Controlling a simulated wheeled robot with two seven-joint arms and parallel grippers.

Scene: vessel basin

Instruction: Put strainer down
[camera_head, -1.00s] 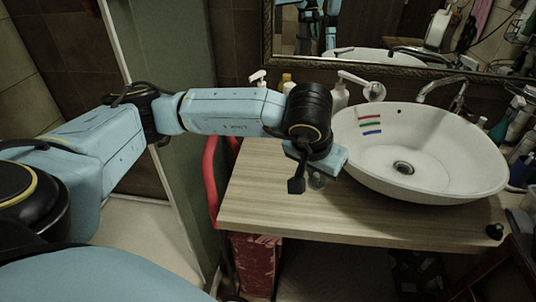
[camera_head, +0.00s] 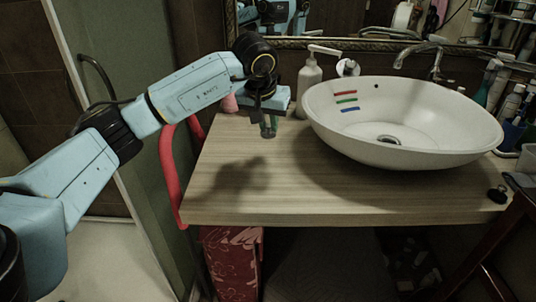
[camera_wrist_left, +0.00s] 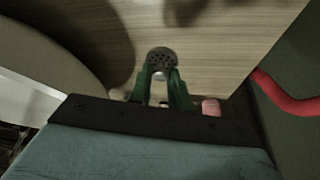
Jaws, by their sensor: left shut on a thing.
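The strainer (camera_wrist_left: 161,57) is a small round grey disc with holes. My left gripper (camera_wrist_left: 161,78) is shut on it with its green fingers. In the head view my left gripper (camera_head: 269,120) points down over the back left of the wooden counter (camera_head: 300,205), left of the basin. The strainer (camera_head: 268,133) shows small and dim below the fingertips there; whether it touches the counter I cannot tell. The white basin (camera_head: 400,115) has red, green and blue marks and a drain (camera_head: 389,140). My right gripper is not in view.
A white pump bottle (camera_head: 309,85) stands behind the basin's left side. A pink object (camera_head: 229,102) stands at the back left. A red rail (camera_head: 169,170) runs along the counter's left side. A black object (camera_head: 497,194) lies at the right. The counter's front left is clear.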

